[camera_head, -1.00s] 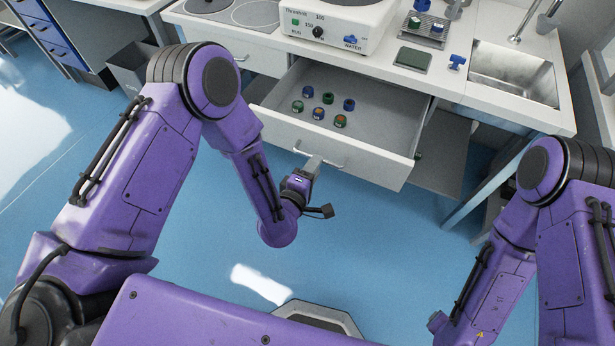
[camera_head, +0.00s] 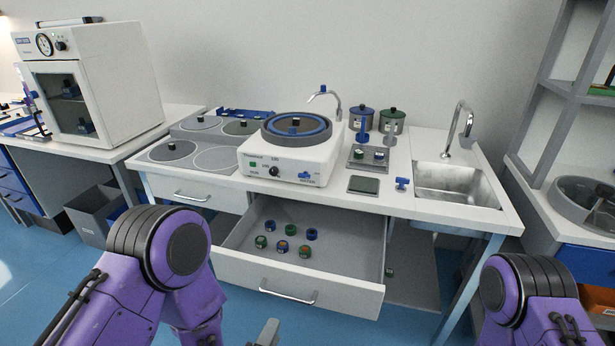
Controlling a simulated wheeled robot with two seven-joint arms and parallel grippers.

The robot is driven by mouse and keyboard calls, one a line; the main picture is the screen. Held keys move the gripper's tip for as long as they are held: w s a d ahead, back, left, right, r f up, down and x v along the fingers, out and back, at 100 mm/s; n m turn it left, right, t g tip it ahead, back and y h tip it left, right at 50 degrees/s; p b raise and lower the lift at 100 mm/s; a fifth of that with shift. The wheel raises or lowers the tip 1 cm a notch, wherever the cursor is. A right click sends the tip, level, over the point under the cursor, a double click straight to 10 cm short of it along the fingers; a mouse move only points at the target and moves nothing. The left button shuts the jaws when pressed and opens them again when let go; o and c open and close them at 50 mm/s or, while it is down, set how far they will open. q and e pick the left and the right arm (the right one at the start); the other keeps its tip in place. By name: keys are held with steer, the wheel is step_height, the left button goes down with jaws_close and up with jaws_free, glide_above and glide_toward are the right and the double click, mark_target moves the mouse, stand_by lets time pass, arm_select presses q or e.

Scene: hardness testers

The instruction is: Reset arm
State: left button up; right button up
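My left arm (camera_head: 150,270) rises from the lower left, its purple elbow bent. Only a grey tip of my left gripper (camera_head: 268,333) shows at the bottom edge, apart from and below the handle of the open drawer (camera_head: 335,292). Whether its fingers are open or shut cannot be seen. My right arm (camera_head: 530,300) shows at the lower right. Its gripper is out of the frame.
The drawer stands pulled out, with several small blue, green and orange-marked pieces (camera_head: 282,247) inside. Above it is a counter with a round grinding machine (camera_head: 300,150) and a sink (camera_head: 455,185). A grey bin (camera_head: 92,215) stands at left.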

arm_select(q)
steer(key=s+a+f+m+g+y, duration=0.3)
steer(key=s+a+f+m+g, duration=0.4)
steer(key=f, duration=0.3)
steer(key=s+a+f+m+g+y, duration=0.1)
steer(key=s+a+f+g+y, duration=0.2)
steer(key=s+a, duration=0.9)
step_height(320, 180, down, 3)
steer(key=shift+s+r+m+g+y+p, duration=0.2)
steer(key=shift+s+m+g+y+p, duration=0.15)
steer(key=shift+s+g, duration=0.45)
